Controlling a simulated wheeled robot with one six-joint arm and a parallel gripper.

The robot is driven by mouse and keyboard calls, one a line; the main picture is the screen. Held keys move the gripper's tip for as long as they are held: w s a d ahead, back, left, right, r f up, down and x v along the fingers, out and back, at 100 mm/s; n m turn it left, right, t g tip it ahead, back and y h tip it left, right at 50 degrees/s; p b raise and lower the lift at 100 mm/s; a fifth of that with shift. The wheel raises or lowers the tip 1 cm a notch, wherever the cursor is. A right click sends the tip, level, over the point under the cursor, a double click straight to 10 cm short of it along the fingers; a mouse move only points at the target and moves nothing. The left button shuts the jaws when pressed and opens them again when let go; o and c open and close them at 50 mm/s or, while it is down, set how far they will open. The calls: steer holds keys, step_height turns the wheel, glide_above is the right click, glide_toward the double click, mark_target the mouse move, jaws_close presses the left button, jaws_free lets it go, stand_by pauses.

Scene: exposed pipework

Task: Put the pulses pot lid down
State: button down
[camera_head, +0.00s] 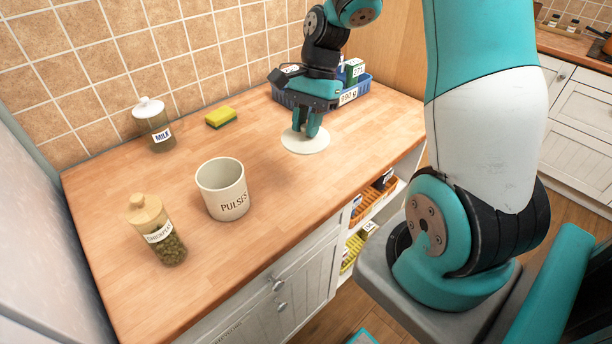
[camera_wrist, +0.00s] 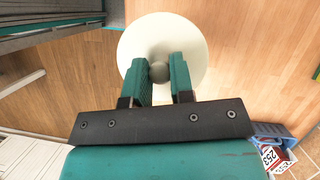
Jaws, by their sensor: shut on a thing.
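The pulses pot lid (camera_head: 305,143) is a round cream disc with a knob, at the right part of the wooden counter in the head view. My gripper (camera_head: 311,132) is above it, pointing down, shut on its knob. In the wrist view the lid (camera_wrist: 181,40) shows beyond the fingers, with its round knob between the fingertips (camera_wrist: 160,75). The lid is level and at or very near the counter surface; I cannot tell whether it touches. The cream pot marked PULSES (camera_head: 222,190) stands open to the left, without a lid.
A blue crate (camera_head: 350,96) with boxes stands just behind my gripper.

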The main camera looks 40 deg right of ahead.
step_height(320, 180, down, 14)
steer(key=shift+r+p, duration=0.15)
steer(key=shift+p, duration=0.35)
steer(key=shift+f, duration=0.2)
steer(key=c, duration=1)
jaws_free()
steer(key=shift+r, duration=0.1)
